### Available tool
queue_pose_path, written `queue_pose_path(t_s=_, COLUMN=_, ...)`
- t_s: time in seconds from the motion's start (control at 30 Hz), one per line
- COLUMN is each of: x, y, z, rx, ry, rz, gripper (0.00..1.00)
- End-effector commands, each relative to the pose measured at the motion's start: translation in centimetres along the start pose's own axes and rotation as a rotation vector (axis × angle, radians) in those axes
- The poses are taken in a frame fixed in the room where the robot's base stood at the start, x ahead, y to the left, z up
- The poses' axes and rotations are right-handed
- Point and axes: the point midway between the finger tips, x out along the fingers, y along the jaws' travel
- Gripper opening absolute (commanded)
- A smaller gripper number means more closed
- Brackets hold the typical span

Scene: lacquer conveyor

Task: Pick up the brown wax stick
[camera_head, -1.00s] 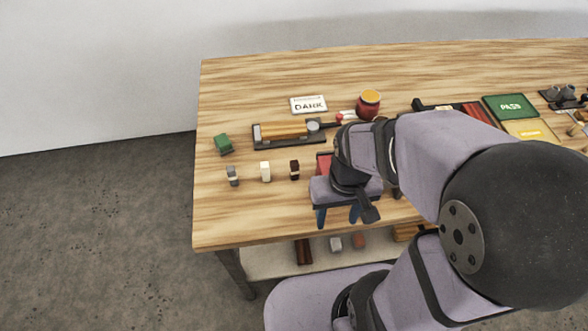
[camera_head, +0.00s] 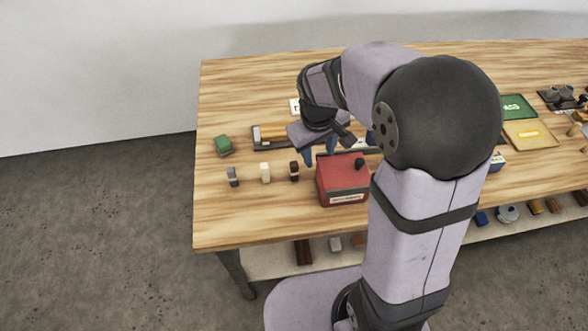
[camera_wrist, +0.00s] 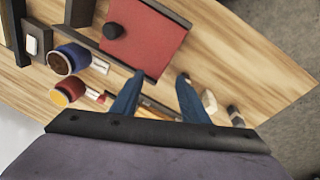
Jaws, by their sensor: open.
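The dark brown wax stick (camera_head: 294,172) stands on the table, at the right end of a short row with a cream stick (camera_head: 265,172) and a grey stick (camera_head: 233,176). My gripper (camera_head: 318,157) is open and empty, with its blue fingers above the table just right of and beyond the brown stick. In the wrist view, the gripper's fingers (camera_wrist: 160,77) are spread apart. The cream stick (camera_wrist: 209,101) and grey stick (camera_wrist: 235,116) lie right of the right finger there.
A red box (camera_head: 343,186) with a dark knob stands close to the right of the brown stick. A green block (camera_head: 222,145) sits at the far left. A long dark tray (camera_head: 258,143) lies behind the sticks, partly hidden by my gripper. The table's front left is clear.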

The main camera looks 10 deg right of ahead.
Motion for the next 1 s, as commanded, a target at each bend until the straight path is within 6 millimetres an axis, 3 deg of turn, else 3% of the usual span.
queue_pose_path(t_s=0.1, x=1.2, y=-1.0, z=-4.0, rx=-0.005, ry=-0.001, rz=-0.018, gripper=0.41)
queue_pose_path(t_s=0.3, x=2.9, y=-3.1, z=-6.6, rx=0.085, ry=-0.042, rz=-0.079, gripper=0.41)
queue_pose_path(t_s=0.5, x=2.3, y=-4.0, z=-4.7, rx=0.24, ry=-0.124, rz=-0.136, gripper=0.41)
queue_pose_path(t_s=0.67, x=2.5, y=-4.3, z=-4.2, rx=0.267, ry=-0.14, rz=-0.145, gripper=0.41)
queue_pose_path(t_s=1.0, x=4.5, y=-4.7, z=-4.0, rx=0.265, ry=-0.139, rz=-0.145, gripper=0.41)
